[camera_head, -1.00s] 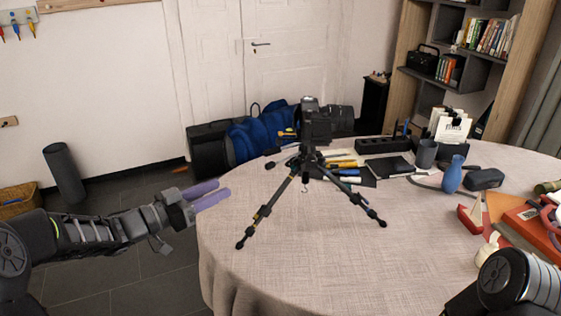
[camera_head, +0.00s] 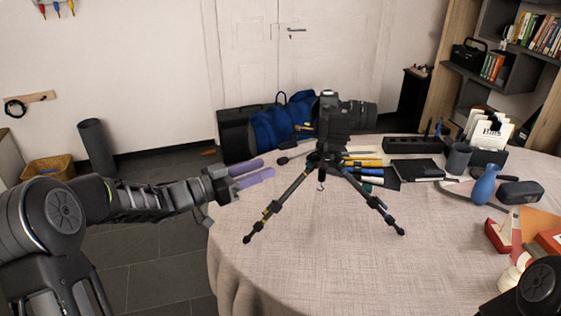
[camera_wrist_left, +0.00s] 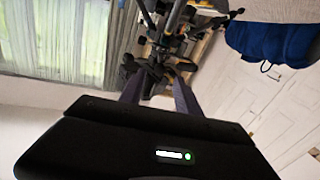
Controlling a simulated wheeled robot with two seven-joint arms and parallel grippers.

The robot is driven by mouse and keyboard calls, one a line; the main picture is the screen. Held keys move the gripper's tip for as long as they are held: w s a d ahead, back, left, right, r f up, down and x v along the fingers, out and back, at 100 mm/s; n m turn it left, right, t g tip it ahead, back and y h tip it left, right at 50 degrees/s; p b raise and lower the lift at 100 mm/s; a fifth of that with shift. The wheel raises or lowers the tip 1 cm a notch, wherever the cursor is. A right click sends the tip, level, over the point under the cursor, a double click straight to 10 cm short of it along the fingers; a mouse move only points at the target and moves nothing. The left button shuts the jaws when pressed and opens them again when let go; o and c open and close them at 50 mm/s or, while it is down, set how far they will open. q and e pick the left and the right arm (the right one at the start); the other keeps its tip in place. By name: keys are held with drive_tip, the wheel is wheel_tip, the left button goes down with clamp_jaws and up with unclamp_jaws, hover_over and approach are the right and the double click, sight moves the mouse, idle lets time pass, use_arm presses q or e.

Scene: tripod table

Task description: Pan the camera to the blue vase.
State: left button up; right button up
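A black camera (camera_head: 333,121) sits on a black tripod (camera_head: 322,162) on the table. Its lens points to the right in the head view. A handle (camera_head: 284,160) with a dark end sticks out left from the tripod head. The blue vase (camera_head: 485,184) stands upright on the right of the table. My left gripper (camera_head: 268,168) is open and empty, its two purple fingers apart, just left of the tripod and close to the handle. Its fingers also show in the left wrist view (camera_wrist_left: 160,92), with dark tripod parts beyond them. My right gripper is out of the picture.
A grey cup (camera_head: 458,158), a dark case (camera_head: 520,191) and a red item (camera_head: 497,236) lie around the vase. Pens and a black notebook (camera_head: 416,169) lie behind the tripod. The front of the tablecloth (camera_head: 330,260) is clear.

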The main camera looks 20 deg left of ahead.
sight(280, 162)
use_arm(q)
drive_tip(key=x, duration=0.6)
drive_tip(key=shift+w+d, duration=0.1)
drive_tip(key=shift+w, duration=0.05)
clamp_jaws()
idle(1.3)
